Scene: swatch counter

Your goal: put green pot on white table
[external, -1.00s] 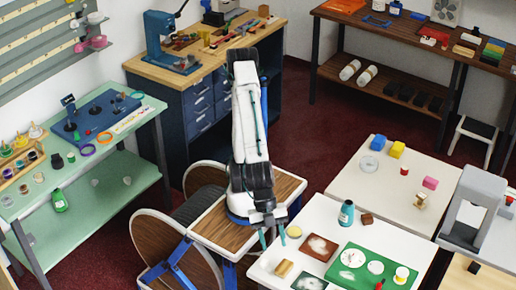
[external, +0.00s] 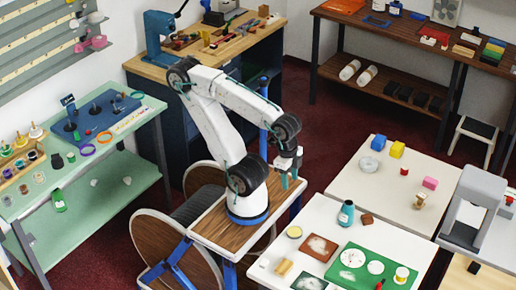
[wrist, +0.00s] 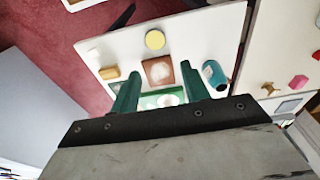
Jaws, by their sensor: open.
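A small dark green pot (external: 71,157) stands on the mint-green table at the left, beside a darker grey-green pot (external: 57,161). My gripper (external: 291,181) is open and empty, raised near this table's back left corner. In the wrist view its green fingers (wrist: 160,88) are spread apart above the table. A teal jar (external: 346,213) on this table also shows in the wrist view (wrist: 214,74).
The near white table also holds a yellow disc (external: 294,232), brown tile (external: 318,248), wooden block (external: 284,267) and green tray (external: 345,279). A second white table (external: 385,190) stands behind it with several small things. Red floor lies between.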

